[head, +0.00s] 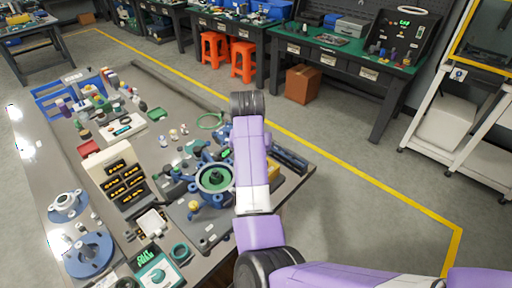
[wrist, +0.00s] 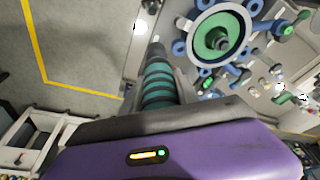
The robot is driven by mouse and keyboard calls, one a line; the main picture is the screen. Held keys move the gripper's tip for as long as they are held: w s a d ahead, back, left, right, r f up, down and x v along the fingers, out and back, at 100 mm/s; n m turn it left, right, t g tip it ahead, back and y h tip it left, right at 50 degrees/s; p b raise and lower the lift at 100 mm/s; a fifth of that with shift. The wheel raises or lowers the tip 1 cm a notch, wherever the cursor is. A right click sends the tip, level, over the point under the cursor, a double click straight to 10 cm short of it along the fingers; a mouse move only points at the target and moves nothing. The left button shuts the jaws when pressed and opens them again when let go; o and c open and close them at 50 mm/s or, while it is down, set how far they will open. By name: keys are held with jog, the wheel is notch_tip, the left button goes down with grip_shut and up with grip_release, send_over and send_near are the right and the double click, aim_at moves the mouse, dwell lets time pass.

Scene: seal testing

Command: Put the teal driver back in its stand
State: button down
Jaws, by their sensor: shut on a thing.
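The teal driver (wrist: 158,88), with dark bands around its handle, shows in the wrist view, its far end pointing up in the picture. My gripper (wrist: 166,72) is shut on it, with dark finger parts beside the handle. The driver is over or near the edge of the workbench (head: 216,243), left of a blue valve-like fixture with a green ring (wrist: 218,38). In the head view my arm hides the gripper and driver. I cannot make out the driver's stand for certain in either view.
The same fixture (head: 214,178) stands on the bench beside my arm in the head view. A beige box with dark slots (head: 117,178), a blue flanged part (head: 89,254) and many small parts crowd the bench. The floor to the right (head: 350,215) is clear.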

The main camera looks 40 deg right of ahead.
jog(key=s+a+f+n+y, duration=0.1)
jog(key=s+a+f+n, duration=0.2)
jog(key=a, duration=0.3)
jog(key=s+a+f+n, duration=0.4)
jog(key=a+f, duration=0.1)
jog(key=a, duration=0.2)
jog(key=s+a+f+n+t+y, duration=0.1)
jog(key=s+a+f+n, duration=0.2)
jog(key=a+f, duration=0.2)
jog(key=shift+s+a+n+y, duration=0.3)
jog(key=shift+s+a, duration=0.05)
jog(key=shift+a, duration=0.8)
